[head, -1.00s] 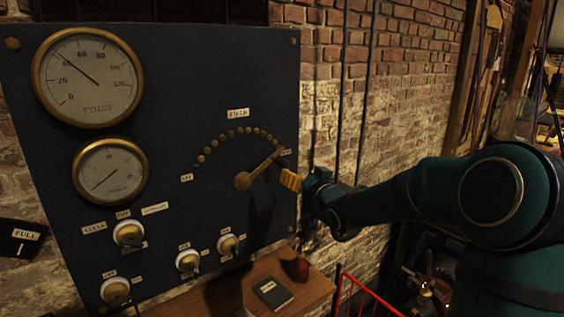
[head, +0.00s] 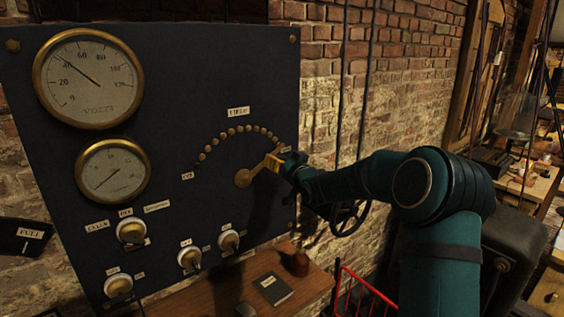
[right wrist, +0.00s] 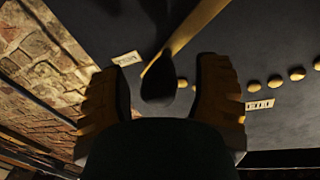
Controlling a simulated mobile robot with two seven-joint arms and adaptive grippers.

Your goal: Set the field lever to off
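The brass field lever (head: 255,172) is on the dark panel (head: 215,75), pivoting under an arc of brass studs (head: 238,132). It points up and right, towards the arc's right end. A small label that seems to read OFF (head: 187,176) is at the arc's left end. My right gripper (head: 275,161) is at the lever's outer end. In the right wrist view its yellow fingers (right wrist: 158,105) are apart, with the lever's dark knob (right wrist: 158,82) between them; I see gaps on both sides. My left gripper is not in view.
Two round gauges (head: 88,78) are on the panel's left, and several switch knobs (head: 228,241) are below the lever. A brick wall is to the right.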

